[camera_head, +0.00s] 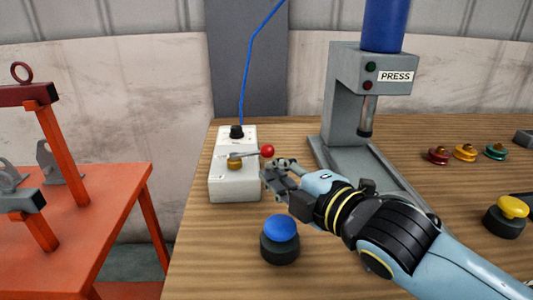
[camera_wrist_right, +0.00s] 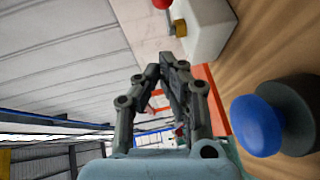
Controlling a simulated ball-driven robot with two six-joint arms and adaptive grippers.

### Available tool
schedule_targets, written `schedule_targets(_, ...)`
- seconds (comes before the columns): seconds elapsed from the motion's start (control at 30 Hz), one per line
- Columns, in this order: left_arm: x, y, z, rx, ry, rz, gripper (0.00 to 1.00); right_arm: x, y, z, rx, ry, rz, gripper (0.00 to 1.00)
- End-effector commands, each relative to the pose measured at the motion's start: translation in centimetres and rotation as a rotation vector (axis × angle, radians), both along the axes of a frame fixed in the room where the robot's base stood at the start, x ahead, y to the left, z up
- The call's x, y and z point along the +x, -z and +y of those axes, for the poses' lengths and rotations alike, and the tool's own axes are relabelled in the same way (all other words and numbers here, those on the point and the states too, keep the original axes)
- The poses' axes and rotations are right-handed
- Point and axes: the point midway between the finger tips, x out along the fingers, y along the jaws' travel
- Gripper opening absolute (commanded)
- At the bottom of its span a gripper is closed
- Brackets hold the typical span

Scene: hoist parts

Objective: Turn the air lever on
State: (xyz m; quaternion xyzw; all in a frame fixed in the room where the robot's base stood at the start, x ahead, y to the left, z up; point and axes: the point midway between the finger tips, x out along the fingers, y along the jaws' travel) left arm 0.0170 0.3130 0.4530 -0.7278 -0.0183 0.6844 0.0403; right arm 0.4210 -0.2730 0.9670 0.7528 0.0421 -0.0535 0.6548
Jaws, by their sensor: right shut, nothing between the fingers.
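The air lever is a grey bar (camera_head: 241,155) with a red ball knob (camera_head: 268,151), mounted by a brass fitting (camera_head: 235,164) on a white box (camera_head: 234,189). The lever points to the right, its knob past the box's right edge. A blue hose (camera_head: 242,90) rises from a black knob on the box. My right gripper (camera_head: 270,174) is shut and empty, just below and close to the red knob. In the right wrist view the gripper (camera_wrist_right: 165,62) is shut, with part of the red knob (camera_wrist_right: 162,3) at the top edge. My left gripper is not in view.
A blue push button (camera_head: 281,230) stands in front of the box, and a yellow button (camera_head: 507,214) at the right. The grey press (camera_head: 342,98) stands behind my right arm. Several coloured pulleys (camera_head: 466,152) lie farther right. An orange stand (camera_head: 90,215) is at left.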

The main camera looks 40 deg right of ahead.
Motion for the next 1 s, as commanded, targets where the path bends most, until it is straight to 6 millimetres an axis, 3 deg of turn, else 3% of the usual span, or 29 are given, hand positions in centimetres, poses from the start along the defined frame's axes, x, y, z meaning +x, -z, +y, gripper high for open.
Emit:
schedule_targets(0.2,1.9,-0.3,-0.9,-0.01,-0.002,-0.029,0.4,4.7,0.5,0.0,0.002,0.001,-0.003,0.0)
schedule_targets(0.4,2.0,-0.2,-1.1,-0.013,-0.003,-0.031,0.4,6.5,1.3,-2.1,-0.004,-0.001,0.001,0.0)
schedule_targets(1.0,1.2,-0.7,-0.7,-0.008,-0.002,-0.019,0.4,7.6,1.3,-3.4,-0.003,0.0,0.0,0.0)
